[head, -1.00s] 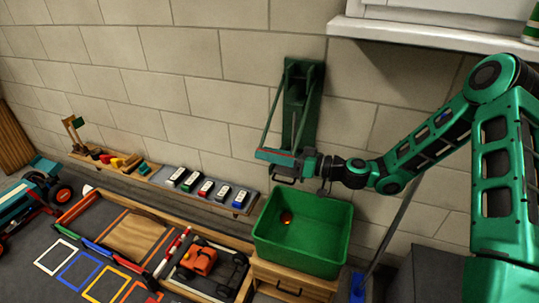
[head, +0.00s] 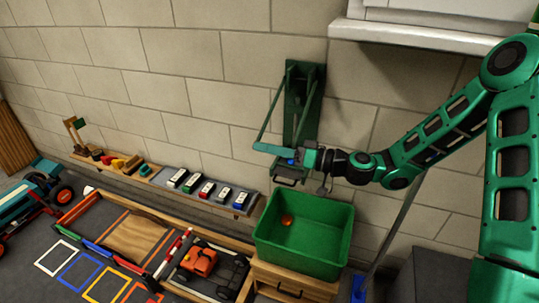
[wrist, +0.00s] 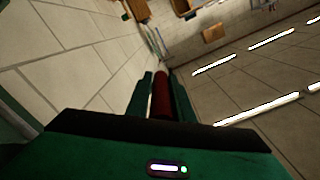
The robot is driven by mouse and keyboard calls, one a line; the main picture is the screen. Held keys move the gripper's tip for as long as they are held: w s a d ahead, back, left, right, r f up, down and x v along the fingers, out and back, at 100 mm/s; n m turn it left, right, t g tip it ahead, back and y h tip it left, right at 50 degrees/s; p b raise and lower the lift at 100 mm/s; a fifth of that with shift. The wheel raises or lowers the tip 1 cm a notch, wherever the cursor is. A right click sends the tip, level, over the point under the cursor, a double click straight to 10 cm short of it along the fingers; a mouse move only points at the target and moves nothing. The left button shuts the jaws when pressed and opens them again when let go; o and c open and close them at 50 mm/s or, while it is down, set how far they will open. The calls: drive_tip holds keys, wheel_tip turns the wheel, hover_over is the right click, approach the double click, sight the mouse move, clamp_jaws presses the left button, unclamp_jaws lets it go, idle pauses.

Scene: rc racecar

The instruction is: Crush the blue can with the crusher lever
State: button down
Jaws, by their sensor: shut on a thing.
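The green crusher (head: 293,108) is fixed upright on the block wall, with two slim lever arms slanting down from its top. My gripper (head: 268,149) is at the lower end of these arms, in front of the crusher. In the wrist view, my gripper (wrist: 161,75) is shut on the dark red lever handle (wrist: 161,98), which lies lengthwise between the fingers. In the head view the fingers hide the handle. A small blue patch (head: 291,161) shows beside the gripper at the crusher's lower part. It may be the blue can, but it is too small and covered to tell.
A green bin (head: 303,245) with a small orange-red object (head: 287,220) inside stands below the crusher on a wooden drawer unit (head: 290,285). A shelf of toy cars (head: 206,190) runs along the wall to the left. A white ledge (head: 420,34) juts out above right.

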drive_tip(key=w+r+m, duration=0.1)
drive_tip(key=r+m, duration=0.3)
drive_tip(key=r, duration=0.6)
drive_tip(key=w+d+r+m, duration=0.1)
drive_tip(key=r+m, duration=0.3)
drive_tip(key=r, duration=0.6)
drive_tip(key=w+d+r+m, duration=0.1)
drive_tip(key=w+r+m, duration=0.2)
drive_tip(key=r, duration=0.7)
drive_tip(key=shift+w+r+m, duration=0.15)
drive_tip(key=shift+w+m, duration=0.1)
drive_tip(key=shift+m, duration=0.15)
